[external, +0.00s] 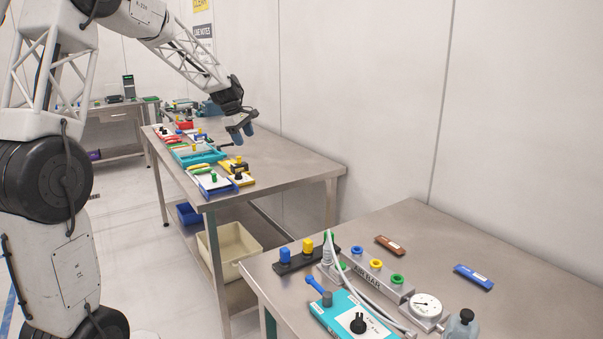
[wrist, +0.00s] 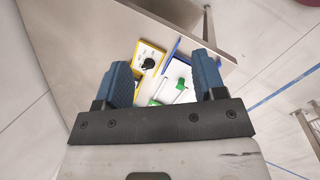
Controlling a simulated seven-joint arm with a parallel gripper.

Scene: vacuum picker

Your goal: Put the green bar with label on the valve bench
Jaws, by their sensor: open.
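My gripper (external: 243,134) is open and empty, its blue fingers hanging above the back side of the far bench (external: 290,172). In the wrist view the open fingers (wrist: 163,64) frame a white plate (wrist: 172,92) with blue edges. Green pieces (wrist: 154,102) show on or beside this plate; I cannot tell whether one is the green bar, and no label is readable. The same plate is at the far bench's front edge in the external view (external: 222,185). The near bench (external: 520,285) carries a grey valve block (external: 368,279) with coloured rings and a gauge.
A yellow plate with a black knob (wrist: 148,57) lies beside the white plate. On the near bench are a brown labelled bar (external: 390,245), a blue labelled bar (external: 473,277) and a teal plate (external: 350,318). A beige bin (external: 230,250) sits below the far bench.

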